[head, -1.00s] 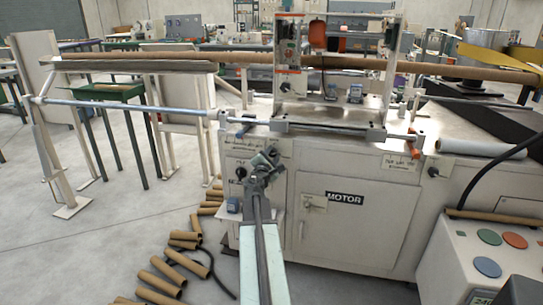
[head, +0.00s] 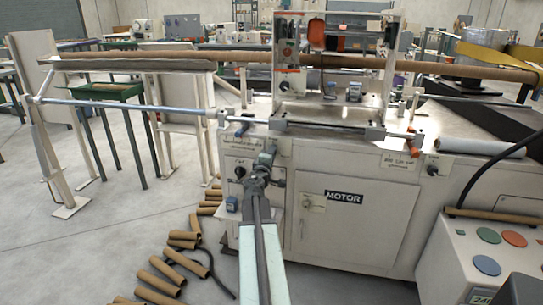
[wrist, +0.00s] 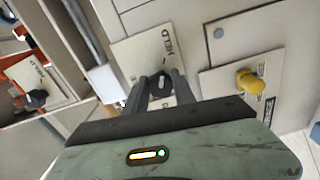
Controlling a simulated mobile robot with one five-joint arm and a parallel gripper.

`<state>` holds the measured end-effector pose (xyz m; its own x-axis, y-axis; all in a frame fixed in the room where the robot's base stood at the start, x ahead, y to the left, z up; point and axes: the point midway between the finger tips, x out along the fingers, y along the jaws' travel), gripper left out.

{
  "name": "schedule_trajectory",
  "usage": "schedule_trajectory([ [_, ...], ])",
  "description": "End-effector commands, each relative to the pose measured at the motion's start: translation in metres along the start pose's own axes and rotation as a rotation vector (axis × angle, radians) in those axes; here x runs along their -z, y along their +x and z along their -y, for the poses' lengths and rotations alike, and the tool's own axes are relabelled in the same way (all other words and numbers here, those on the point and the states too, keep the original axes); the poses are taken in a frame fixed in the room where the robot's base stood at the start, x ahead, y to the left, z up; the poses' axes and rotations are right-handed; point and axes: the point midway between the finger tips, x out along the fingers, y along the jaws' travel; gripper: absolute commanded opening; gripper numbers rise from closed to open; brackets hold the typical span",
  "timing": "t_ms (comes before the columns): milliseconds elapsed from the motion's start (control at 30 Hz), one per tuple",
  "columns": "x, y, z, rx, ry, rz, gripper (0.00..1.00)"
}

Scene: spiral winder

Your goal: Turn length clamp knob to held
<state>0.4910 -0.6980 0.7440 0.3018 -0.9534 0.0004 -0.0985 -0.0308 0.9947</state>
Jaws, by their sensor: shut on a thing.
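My gripper (head: 266,153) reaches the upper left front of the white machine in the head view, hiding what lies behind its tip. In the wrist view the two dark fingers (wrist: 161,88) are shut on a small black knob (wrist: 160,81), which I take for the length clamp knob. The knob sits on a pale plate (wrist: 145,47) marked HELD. The fingers and my gripper body cover most of the knob, so its pointing direction is hard to tell.
Another black knob (wrist: 37,98) on a HELD plate is at the left of the wrist view. A yellow knob (wrist: 248,82) is on the right plate. In the head view, a black knob (head: 240,172) is left of my gripper; cardboard tubes (head: 160,277) lie on the floor.

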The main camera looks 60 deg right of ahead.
Motion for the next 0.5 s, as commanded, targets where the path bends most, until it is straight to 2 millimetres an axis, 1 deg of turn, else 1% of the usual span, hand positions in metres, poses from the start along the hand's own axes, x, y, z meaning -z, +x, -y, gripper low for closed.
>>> schedule_trajectory([
  [200,-0.0018,0.0012,-0.0001,-0.001,0.082,0.005,0.00],
  [500,-0.0015,0.0011,0.0000,-0.001,0.121,0.004,0.00],
])
